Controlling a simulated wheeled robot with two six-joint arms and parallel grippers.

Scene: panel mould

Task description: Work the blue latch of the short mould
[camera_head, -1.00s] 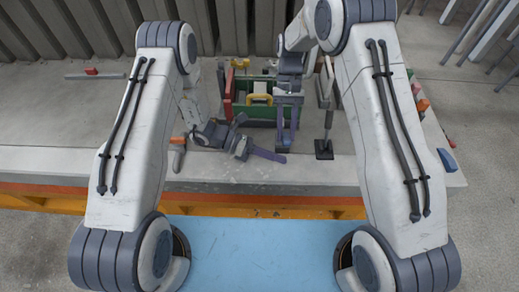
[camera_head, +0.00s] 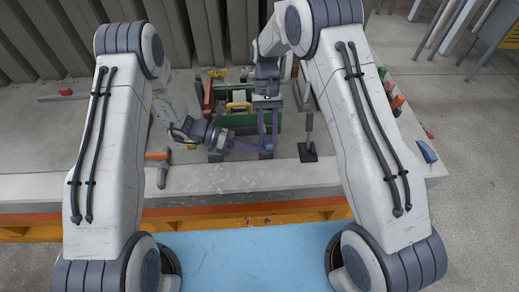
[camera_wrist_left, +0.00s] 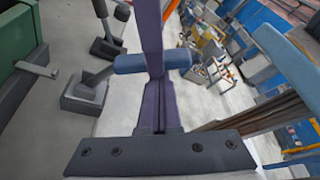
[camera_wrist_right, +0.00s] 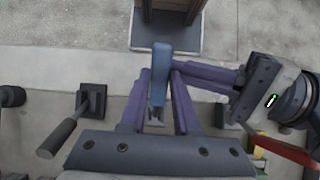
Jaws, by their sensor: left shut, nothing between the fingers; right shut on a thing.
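The short mould (camera_head: 262,118) is a green-walled form with a red side (camera_head: 207,97) and a yellow handle on the concrete table; its green wall shows in the left wrist view (camera_wrist_left: 14,35). The blue latch (camera_wrist_right: 159,78) is a small bar, standing between my right gripper's purple fingers, which are shut on it. My right gripper (camera_head: 268,146) reaches down in front of the mould. My left gripper (camera_head: 268,148) is shut and empty, its fingers lying sideways close to the latch. In the left wrist view the latch (camera_wrist_left: 130,63) crosses near its fingertips; whether they touch is unclear.
A dark-based lever (camera_head: 308,152) stands right of the mould. An orange-handled tool (camera_head: 158,156) lies at the left front. Coloured blocks (camera_head: 397,103) line the table's right end, with a blue piece (camera_head: 427,152) near the edge. The front left table is mostly clear.

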